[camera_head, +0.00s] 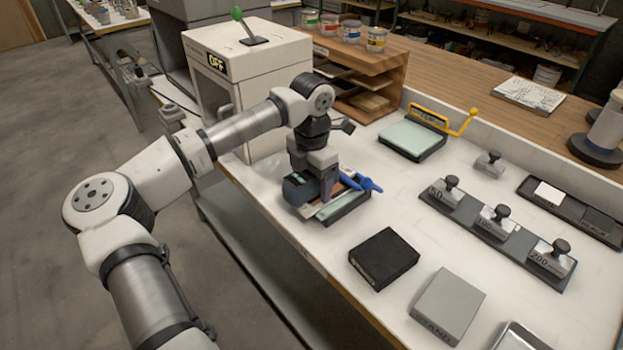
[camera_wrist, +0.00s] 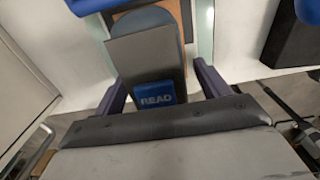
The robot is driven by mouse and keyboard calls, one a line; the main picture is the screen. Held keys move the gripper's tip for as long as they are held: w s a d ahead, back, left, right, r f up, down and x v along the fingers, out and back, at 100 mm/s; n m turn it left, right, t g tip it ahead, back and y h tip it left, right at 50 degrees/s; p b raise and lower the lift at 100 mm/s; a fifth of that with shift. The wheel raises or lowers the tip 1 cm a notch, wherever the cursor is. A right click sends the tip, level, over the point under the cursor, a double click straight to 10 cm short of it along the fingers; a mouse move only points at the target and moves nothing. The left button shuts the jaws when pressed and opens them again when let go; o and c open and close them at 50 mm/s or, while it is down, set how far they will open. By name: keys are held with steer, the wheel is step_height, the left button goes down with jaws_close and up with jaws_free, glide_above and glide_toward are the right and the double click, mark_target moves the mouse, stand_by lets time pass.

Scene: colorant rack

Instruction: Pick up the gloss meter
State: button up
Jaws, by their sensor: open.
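The device I take to be the gloss meter shows in the wrist view as a grey body (camera_wrist: 146,55) with a blue READ button (camera_wrist: 154,92). In the head view its dark rounded end (camera_head: 297,188) shows beside my gripper, on a pale-green panel in a dark tray (camera_head: 345,207). My gripper (camera_head: 326,188) points down over it and is open. In the wrist view its purple fingers (camera_wrist: 160,80) stand on either side of the body, with gaps visible. Contact below cannot be told. The wrist hides part of the meter in the head view.
Blue clamp handles (camera_head: 362,183) stand close to the right of my gripper. A black block (camera_head: 384,258) and a grey block (camera_head: 447,306) lie nearer the front. A white cabinet (camera_head: 245,80) stands behind left. Weights (camera_head: 497,222) sit in a rack at right.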

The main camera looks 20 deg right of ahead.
steer(key=shift+r, duration=0.1)
steer(key=c, duration=1.5)
